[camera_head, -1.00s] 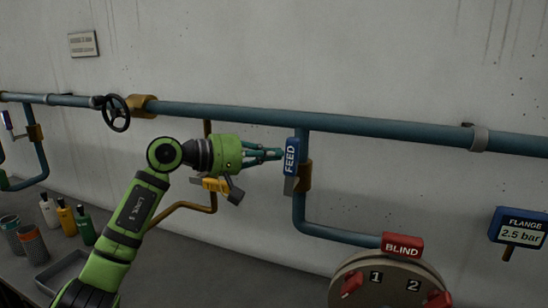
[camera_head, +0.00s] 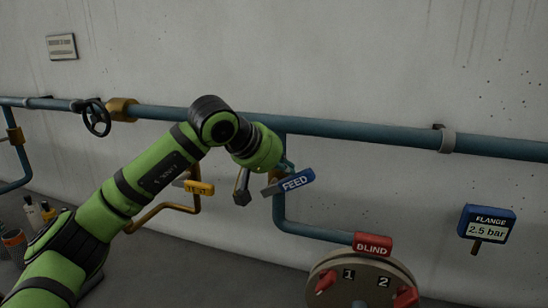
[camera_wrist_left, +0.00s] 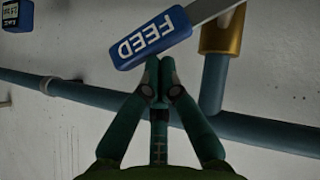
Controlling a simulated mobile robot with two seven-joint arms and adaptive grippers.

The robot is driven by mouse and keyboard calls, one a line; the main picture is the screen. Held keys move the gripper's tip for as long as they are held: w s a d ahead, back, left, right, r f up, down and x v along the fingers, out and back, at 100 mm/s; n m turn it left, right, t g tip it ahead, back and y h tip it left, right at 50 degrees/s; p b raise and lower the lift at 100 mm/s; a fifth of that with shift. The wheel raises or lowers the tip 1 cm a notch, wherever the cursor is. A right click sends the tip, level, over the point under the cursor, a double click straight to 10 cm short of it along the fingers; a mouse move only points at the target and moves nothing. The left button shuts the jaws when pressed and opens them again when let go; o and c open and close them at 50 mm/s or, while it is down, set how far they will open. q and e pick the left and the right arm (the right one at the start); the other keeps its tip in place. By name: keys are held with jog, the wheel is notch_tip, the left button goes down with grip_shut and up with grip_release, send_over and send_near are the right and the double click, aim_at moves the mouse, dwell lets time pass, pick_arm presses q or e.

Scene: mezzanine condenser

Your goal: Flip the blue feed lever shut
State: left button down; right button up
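The blue feed lever (camera_head: 295,182) lies close to level, its blue FEED handle out to the right and tilted slightly up. Its grey stem runs left toward the pipe. My left gripper (camera_head: 287,165) is just above the handle in the head view, partly hidden behind my wrist. In the left wrist view its two fingertips (camera_wrist_left: 153,64) meet with nothing between them. They are at the edge of the blue handle (camera_wrist_left: 152,38); I cannot tell whether they touch it. The brass valve body (camera_wrist_left: 222,30) sits on the blue pipe there. My right gripper is out of view.
A blue pipe (camera_head: 350,129) runs along the wall. A yellow lever (camera_head: 199,188) and a handwheel (camera_head: 97,118) are to the left. A red BLIND tag (camera_head: 373,244) and round plate (camera_head: 350,290) are below right. A FLANGE gauge (camera_head: 487,223) hangs far right.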

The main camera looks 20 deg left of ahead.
aim_at(301, 185)
pick_arm(q)
jog(key=d+f+m+y+b, duration=0.1)
jog(key=d+f+m+y, duration=0.1)
jog(key=d+y, duration=0.1)
jog(key=shift+f+y, duration=0.3)
jog(key=shift+f, duration=0.1)
jog(key=shift+d+f+b, duration=0.15)
jog(key=shift+f+b, duration=0.15)
jog(key=shift+f, duration=0.1)
jog(key=shift+d+f, duration=0.1)
jog(key=shift+d, duration=0.05)
